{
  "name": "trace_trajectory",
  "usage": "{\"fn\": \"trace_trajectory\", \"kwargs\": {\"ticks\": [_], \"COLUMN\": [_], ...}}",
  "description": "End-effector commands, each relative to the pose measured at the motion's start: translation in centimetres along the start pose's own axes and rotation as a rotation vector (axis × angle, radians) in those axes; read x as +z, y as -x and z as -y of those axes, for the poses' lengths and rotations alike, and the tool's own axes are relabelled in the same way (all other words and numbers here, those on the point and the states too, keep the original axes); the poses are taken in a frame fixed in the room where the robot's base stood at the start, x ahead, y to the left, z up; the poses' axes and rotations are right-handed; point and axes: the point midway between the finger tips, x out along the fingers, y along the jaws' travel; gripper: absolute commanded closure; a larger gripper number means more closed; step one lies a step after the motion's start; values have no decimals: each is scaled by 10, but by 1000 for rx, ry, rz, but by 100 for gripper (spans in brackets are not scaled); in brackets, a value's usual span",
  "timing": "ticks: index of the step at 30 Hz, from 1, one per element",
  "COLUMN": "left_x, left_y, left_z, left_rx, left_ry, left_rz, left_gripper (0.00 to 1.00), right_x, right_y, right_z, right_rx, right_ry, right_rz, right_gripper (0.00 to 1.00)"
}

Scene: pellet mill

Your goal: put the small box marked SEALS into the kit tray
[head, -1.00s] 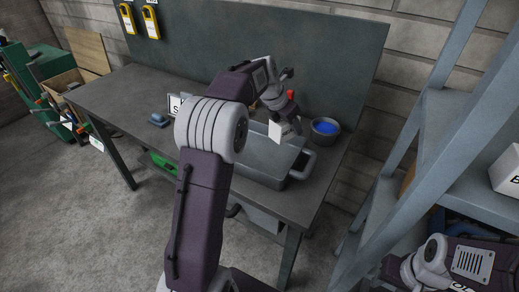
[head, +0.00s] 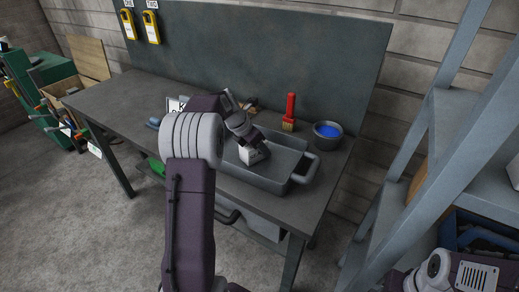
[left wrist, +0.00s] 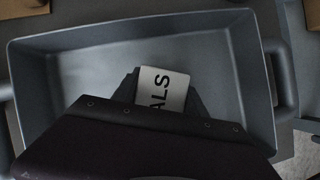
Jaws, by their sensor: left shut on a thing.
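The small white box (head: 254,156) is held at the end of my left arm, over the kit tray in the head view. In the left wrist view the box (left wrist: 163,86) shows the black letters "ALS"; the rest of its label is hidden. My left gripper (head: 248,146) is shut on it, with dark fingers on both sides. The grey kit tray (head: 301,178) stands on the bench; its bare floor (left wrist: 90,75) shows around the box. I cannot tell whether the box touches the floor. My right gripper is out of view.
A bowl with blue contents (head: 327,134) and a red-handled brush (head: 290,112) stand behind the tray's right end. A white sign (head: 176,104) and a blue object (head: 153,123) are to the left on the bench. A grey shelf rack (head: 428,130) rises at right.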

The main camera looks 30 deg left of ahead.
Motion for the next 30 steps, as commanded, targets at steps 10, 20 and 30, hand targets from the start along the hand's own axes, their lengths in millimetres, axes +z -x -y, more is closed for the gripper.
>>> {"fn": "trace_trajectory", "kwargs": {"ticks": [10,20,30], "left_x": [0,2,2], "left_y": [-1,10,95], "left_z": [0,0,-1], "left_rx": [0,0,3], "left_ry": [0,0,1], "left_rz": [0,0,2], "left_gripper": [28,28,28], "right_x": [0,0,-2], "right_y": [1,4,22], "right_z": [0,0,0], "right_rx": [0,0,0], "right_ry": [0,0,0], "right_rz": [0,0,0], "right_gripper": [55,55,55]}}
